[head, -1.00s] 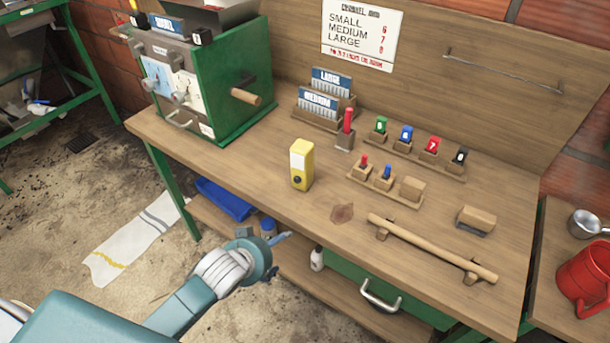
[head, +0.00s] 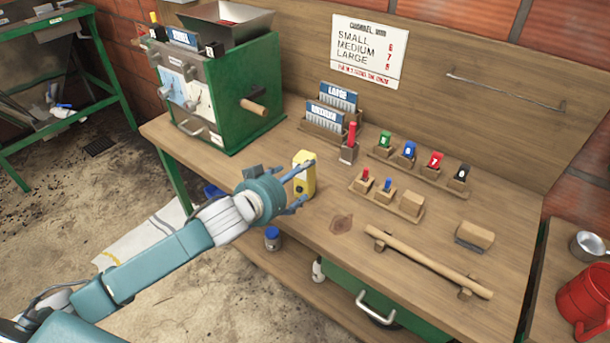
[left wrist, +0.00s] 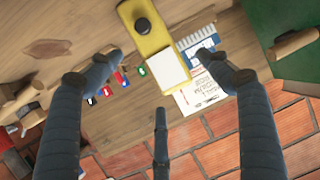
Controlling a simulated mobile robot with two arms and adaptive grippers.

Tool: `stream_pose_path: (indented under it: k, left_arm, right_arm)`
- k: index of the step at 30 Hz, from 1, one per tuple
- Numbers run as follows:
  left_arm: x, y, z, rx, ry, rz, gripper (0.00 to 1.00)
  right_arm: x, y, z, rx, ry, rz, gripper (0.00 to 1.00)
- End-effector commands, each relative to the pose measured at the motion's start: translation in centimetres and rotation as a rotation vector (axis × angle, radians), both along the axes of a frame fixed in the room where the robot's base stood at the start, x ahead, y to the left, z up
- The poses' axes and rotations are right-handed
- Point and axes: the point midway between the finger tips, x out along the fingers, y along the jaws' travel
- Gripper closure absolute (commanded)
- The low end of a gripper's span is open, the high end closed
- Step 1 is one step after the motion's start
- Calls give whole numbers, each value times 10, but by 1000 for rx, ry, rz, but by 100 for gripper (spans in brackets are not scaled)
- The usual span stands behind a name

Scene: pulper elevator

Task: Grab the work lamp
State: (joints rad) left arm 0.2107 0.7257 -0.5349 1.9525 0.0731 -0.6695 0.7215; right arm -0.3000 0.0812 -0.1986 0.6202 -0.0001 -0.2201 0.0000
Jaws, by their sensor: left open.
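The work lamp (head: 306,184) is a small yellow upright box on the wooden bench. In the left wrist view the lamp (left wrist: 144,32) shows its black knob and white panel, upside down, between and beyond the fingers. My left gripper (head: 299,190) is open at the lamp, with its fingers reaching to the lamp's near side and partly hiding it. In the left wrist view the open fingers (left wrist: 160,72) are spread on both sides of the lamp, with visible gaps. Whether any finger touches the lamp I cannot tell. My right gripper is not in view.
A green machine (head: 240,95) stands left of the lamp. Card holders (head: 325,120), a red-handled tool (head: 349,145) and small peg racks (head: 386,197) stand behind and right. A wooden bar (head: 428,262) lies along the front. Bare bench top lies around the lamp's right front.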

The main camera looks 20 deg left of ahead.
Motion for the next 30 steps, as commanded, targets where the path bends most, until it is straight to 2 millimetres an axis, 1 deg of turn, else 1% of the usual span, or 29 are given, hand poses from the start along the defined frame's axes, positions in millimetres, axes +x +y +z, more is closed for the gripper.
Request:
stream_pose_path:
  k: [2,8,13,16,20,26,29,30]
  left_arm:
    - [9,-2,-3,1,0,2,22]
    - [21,-6,-8,2,2,1,22]
    - [42,-14,-17,1,1,1,22]
    - [53,-16,-24,1,1,1,22]
    - [59,-17,-28,3,2,1,22]
    - [59,-17,-29,3,1,0,22]
    - [59,-17,-29,3,1,0,40]
    - [59,-17,-29,3,1,0,48]
  right_arm:
    - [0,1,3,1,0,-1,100]
    - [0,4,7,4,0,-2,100]
    - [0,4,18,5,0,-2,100]
    - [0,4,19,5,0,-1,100]
    - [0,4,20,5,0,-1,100]
    - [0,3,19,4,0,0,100]
    - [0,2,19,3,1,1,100]
    - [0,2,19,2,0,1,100]
